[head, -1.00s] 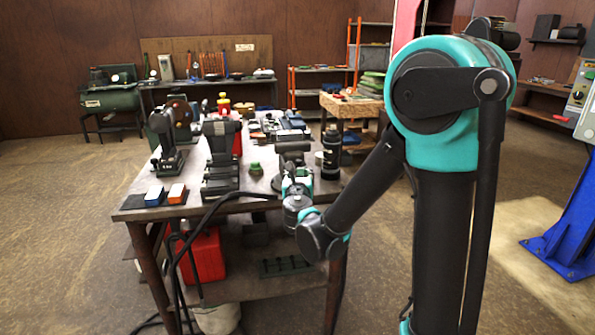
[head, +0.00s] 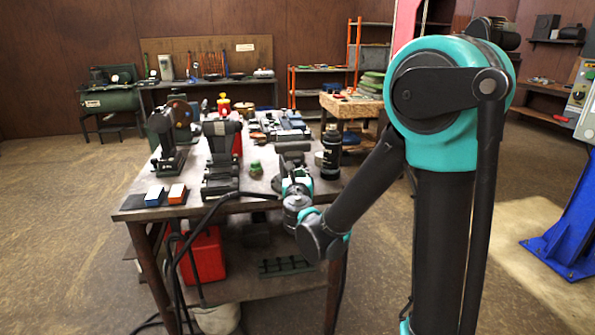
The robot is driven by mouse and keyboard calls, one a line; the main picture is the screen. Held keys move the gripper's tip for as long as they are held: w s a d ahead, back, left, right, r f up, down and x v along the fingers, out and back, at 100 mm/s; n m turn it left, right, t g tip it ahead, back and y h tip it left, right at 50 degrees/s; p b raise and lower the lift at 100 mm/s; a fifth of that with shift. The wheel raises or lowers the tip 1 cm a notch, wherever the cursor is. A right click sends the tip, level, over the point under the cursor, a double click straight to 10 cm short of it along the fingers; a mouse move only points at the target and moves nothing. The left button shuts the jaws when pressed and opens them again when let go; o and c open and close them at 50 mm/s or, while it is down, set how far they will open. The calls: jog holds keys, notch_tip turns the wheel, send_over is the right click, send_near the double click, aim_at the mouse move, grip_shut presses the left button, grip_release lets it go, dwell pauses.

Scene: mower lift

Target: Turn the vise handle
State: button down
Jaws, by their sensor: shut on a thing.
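The vise (head: 293,147) is a dark grey block at the front right of the workbench, partly hidden behind my gripper. My gripper (head: 296,184) reaches in from the right at the bench's front edge, right in front of the vise. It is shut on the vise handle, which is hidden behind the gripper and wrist. The fingertips are too small and covered to make out, and so is the angle of the handle.
A black bottle (head: 331,152) stands close to the right of the vise. A small green object (head: 257,168) lies to its left. A dark machine (head: 220,155), a grinder (head: 172,140) and two small blocks (head: 165,195) fill the bench's left side. A red can (head: 204,255) sits below.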

jog(key=shift+d+m, duration=0.15)
jog(key=shift+m, duration=0.25)
jog(key=m, duration=0.3)
jog(key=d+m+g, duration=0.1)
jog(key=shift+w+d+f, duration=0.1)
jog(key=shift+w, duration=0.15)
jog(key=shift+w+d+f+m+g+y, duration=0.1)
jog(key=shift+d+f+m+g+y, duration=0.3)
jog(key=shift+m, duration=1.55)
jog(key=shift+w+d+f+m+g+y, duration=0.15)
jog(key=shift+f+m+y, duration=0.45)
jog(key=shift+m, duration=1.4)
jog(key=shift+d+f+m+g+y, duration=0.3)
jog(key=shift+f+m+y, duration=0.2)
jog(key=shift+m, duration=1.45)
jog(key=c, duration=1.5)
grip_release()
jog(key=shift+c, duration=0.2)
